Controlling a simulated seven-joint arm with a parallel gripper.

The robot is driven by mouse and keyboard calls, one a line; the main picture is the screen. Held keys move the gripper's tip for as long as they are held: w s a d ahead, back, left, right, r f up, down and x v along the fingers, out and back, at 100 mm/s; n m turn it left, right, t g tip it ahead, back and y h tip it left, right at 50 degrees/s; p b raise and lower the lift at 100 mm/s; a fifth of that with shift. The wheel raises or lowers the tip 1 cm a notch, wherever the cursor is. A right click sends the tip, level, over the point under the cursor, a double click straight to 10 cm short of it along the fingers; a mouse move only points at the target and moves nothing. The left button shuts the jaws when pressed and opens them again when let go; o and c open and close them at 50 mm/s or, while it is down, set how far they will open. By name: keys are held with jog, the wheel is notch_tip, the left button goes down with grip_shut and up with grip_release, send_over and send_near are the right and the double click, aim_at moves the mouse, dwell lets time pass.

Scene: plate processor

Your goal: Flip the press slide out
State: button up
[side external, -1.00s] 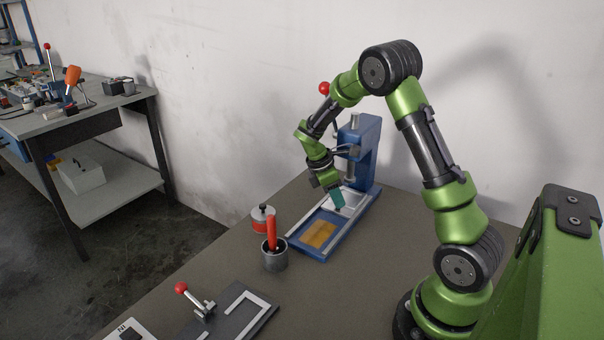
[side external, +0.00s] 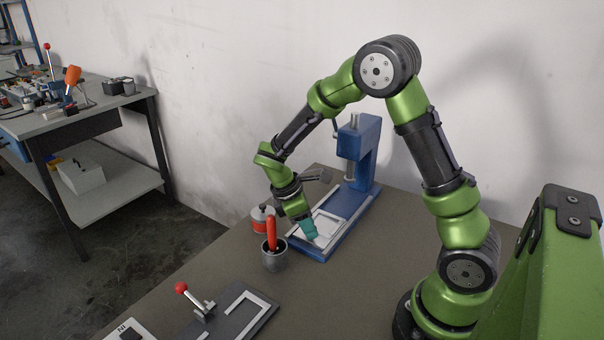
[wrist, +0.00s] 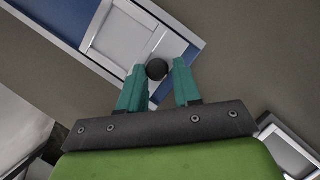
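The blue press (side external: 366,155) stands at the back of the table with its long base running toward the front. Its pale slide (side external: 329,217) lies over the front part of the base, clear of the press head. My gripper (side external: 311,236) points down at the slide's front end. In the wrist view the slide (wrist: 122,38) is at the upper left. A black knob (wrist: 157,69) sits between my teal fingertips (wrist: 159,66). The fingers stand apart around it, with a narrow gap showing on the right side.
A grey cup with a red handle (side external: 271,232) and a red-and-white pot (side external: 262,217) stand close left of the press base. A dark fixture with a red-knobbed lever (side external: 182,288) lies at the front. The table's right part is mostly clear.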

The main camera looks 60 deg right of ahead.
jog(key=o, duration=0.4)
jog(key=shift+a, duration=0.1)
jog(key=shift+c, duration=0.2)
jog(key=v, duration=1.7)
jog(key=shift+f, duration=0.1)
jog(key=s+a+r+m+t+y, duration=0.2)
jog(key=s+m+t, duration=0.3)
jog(key=s+m, duration=0.1)
jog(key=s+a+r+m+t+y, duration=0.2)
jog(key=s+a+m+t+y, duration=0.1)
jog(key=s+m+t, duration=0.2)
jog(key=s+m, duration=0.2)
jog(key=s, duration=0.2)
jog(key=shift+a+r, duration=0.15)
jog(key=shift+a, duration=0.15)
